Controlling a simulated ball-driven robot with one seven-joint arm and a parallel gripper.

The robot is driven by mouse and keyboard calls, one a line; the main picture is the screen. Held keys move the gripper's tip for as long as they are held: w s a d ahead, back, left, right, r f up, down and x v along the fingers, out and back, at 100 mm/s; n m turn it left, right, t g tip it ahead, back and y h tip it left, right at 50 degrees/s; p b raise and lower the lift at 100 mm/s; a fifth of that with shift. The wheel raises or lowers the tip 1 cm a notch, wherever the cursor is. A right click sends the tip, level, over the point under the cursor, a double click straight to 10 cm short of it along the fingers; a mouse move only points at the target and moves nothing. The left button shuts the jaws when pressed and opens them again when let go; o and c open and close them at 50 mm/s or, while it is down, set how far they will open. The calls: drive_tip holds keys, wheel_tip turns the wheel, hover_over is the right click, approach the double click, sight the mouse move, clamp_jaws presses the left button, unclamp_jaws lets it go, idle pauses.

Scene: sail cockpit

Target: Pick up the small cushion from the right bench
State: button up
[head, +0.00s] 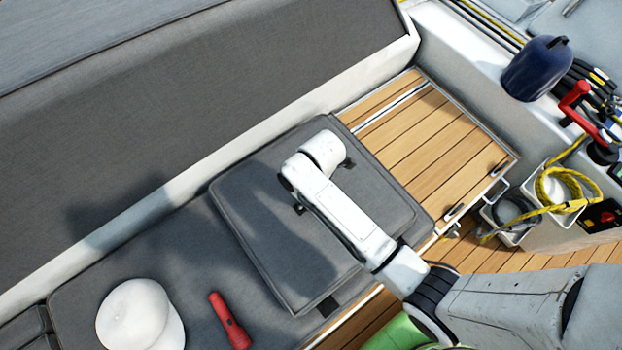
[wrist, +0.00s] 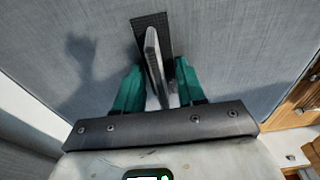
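The small cushion (head: 265,240) is a dark grey square pad lying on the long grey bench cushion in the head view. My white arm reaches over its middle, hiding part of it; my fingertips do not show there. In the wrist view, the cushion's grey fabric (wrist: 230,45) fills most of the picture. A raised strap-like handle (wrist: 152,50) with a dark base stands up from it. My gripper (wrist: 157,85) has its teal fingers apart, one on each side of the handle. Narrow gaps seem to show beside the handle, but contact is hard to judge.
A white hat-like object (head: 138,315) and a red flashlight (head: 229,322) lie on the bench left of the cushion. The grey backrest (head: 190,110) rises behind. Bare slatted wood (head: 440,140) is to the right, with a blue fender (head: 536,68) and yellow rope (head: 560,190) beyond.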

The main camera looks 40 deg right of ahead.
clamp_jaws()
idle(0.3)
idle(1.1)
